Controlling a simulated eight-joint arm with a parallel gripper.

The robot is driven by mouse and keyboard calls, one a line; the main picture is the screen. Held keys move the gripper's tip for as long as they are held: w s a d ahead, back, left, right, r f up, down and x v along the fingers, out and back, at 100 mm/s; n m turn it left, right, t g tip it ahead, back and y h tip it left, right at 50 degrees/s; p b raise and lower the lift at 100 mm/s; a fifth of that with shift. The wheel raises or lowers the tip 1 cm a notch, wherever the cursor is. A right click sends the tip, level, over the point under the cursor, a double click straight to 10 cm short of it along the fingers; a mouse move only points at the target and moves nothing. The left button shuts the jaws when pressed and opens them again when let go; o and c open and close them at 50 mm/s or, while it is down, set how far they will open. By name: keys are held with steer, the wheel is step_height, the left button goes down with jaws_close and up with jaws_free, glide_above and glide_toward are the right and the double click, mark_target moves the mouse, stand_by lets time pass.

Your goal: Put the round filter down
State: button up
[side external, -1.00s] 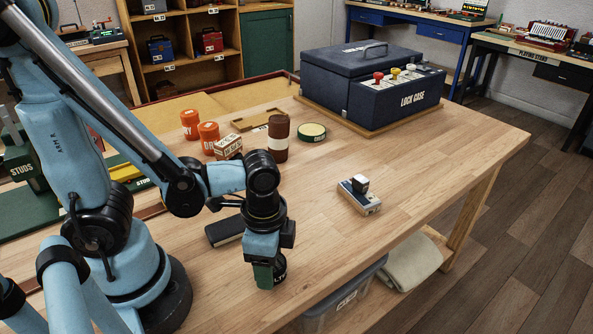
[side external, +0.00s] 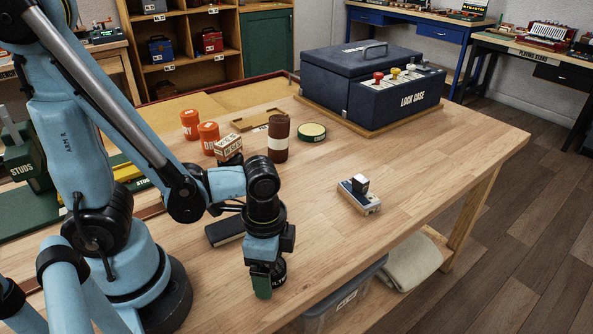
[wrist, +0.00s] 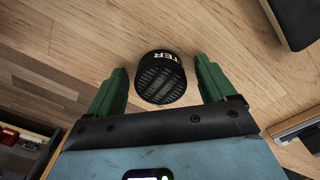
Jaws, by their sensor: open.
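The round filter (wrist: 162,78) is a short black cylinder with a slotted grille face and white letters on its side, of which "TER" shows. In the wrist view it sits between the two green fingers of my gripper (wrist: 163,82), with a narrow gap at each side. My gripper is open. In the side view my gripper (side external: 271,281) points down close above the wooden table near its front edge. The filter (side external: 279,271) is partly hidden there behind the near green finger and appears to rest on the table top.
A dark flat case (side external: 225,230) lies behind my gripper. A small device with a black knob (side external: 360,196) is to the right. Orange canisters (side external: 208,137), a brown cylinder (side external: 278,140), a round green tin (side external: 312,131) and the lock case (side external: 395,95) stand farther back.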

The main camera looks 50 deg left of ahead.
steer(key=shift+r, duration=0.15)
steer(key=shift+r, duration=5.95)
steer(key=w+a+r+n+t, duration=0.1)
steer(key=w+a+n+t, duration=0.6)
steer(key=w+n, duration=0.1)
steer(key=shift+w+r+n, duration=0.15)
steer(key=shift+r+n, duration=0.1)
steer(key=shift+n, duration=0.25)
steer(key=shift+a, duration=0.1)
